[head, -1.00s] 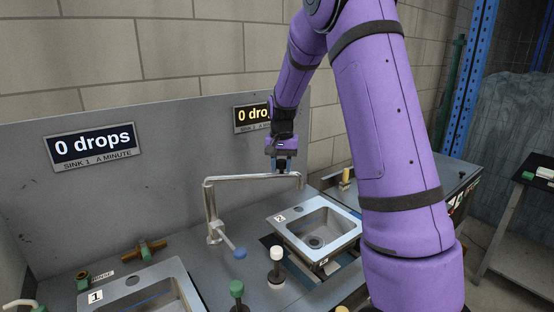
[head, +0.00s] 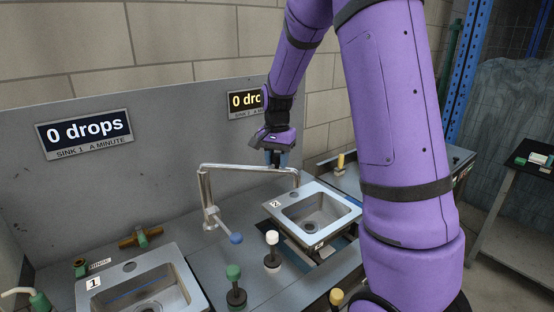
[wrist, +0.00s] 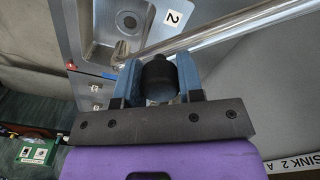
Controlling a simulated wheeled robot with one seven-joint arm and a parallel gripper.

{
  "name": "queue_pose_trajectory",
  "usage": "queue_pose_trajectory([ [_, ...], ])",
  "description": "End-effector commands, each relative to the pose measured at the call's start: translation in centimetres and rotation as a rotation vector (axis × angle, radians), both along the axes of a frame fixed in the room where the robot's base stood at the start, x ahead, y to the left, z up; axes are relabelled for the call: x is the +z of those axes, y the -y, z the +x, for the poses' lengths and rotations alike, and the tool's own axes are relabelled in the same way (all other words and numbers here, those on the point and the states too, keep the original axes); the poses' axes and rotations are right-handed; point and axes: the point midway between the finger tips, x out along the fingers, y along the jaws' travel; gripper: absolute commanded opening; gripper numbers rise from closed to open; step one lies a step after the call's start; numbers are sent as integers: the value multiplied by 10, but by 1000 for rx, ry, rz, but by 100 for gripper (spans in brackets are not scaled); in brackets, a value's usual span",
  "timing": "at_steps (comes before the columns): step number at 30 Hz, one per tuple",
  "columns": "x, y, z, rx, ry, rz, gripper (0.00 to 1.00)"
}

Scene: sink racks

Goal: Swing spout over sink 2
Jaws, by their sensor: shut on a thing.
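The spout (head: 240,167) is a shiny metal pipe on an upright post with a blue-knobbed lever at its foot. It reaches right, and its downturned tip appears at the back edge of sink 2 (head: 290,229), a square steel basin labelled "2". In the wrist view, the blue fingers of my gripper (wrist: 160,82) flank a black rounded piece. The spout (wrist: 225,38) crosses just beyond, with sink 2 (wrist: 100,38) behind it. The exact grip contact is hidden.
Sink 1 (head: 186,271) lies at the front left. White-topped (head: 272,250) and green-topped (head: 235,285) knobs stand on the counter between the sinks. A back panel carries two displays; the left display (head: 85,134) reads "0 drops". A side table (head: 520,195) stands at right.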

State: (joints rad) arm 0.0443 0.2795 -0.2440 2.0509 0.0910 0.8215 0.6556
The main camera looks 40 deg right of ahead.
Motion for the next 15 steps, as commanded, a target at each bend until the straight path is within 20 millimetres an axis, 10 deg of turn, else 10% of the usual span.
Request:
queue_pose_trajectory([
  [4,1,0,0,0,1,0,61],
  [15,6,0,1,1,2,0,61],
])
